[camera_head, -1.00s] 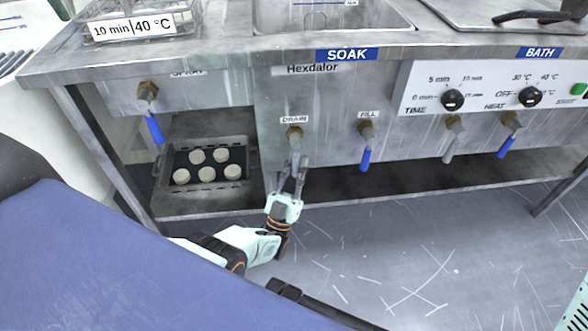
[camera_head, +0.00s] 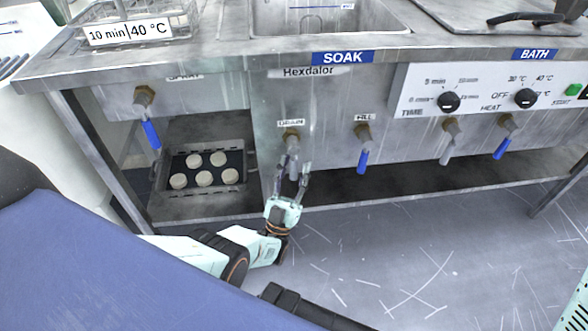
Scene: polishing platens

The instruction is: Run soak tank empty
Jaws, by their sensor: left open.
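The soak tank (camera_head: 372,22) is a steel basin set in the bench top, above a blue SOAK label. Its DRAIN valve (camera_head: 291,137) is on the front panel, a brass fitting with a grey lever pointing down. The FILL valve (camera_head: 362,150) to its right has a blue lever hanging straight down. My left gripper (camera_head: 291,172) is open just below the drain valve, fingers pointing up around the lever's lower end. I cannot tell whether the fingers touch it. The water level in the tank cannot be made out. My right gripper is not in view.
A SPRAY valve (camera_head: 149,125) with a blue lever is at the left. Two more valves and a dial panel (camera_head: 480,92) are at the right. A dark tray (camera_head: 166,172) with several pale discs sits on the lower shelf. The floor in front is clear.

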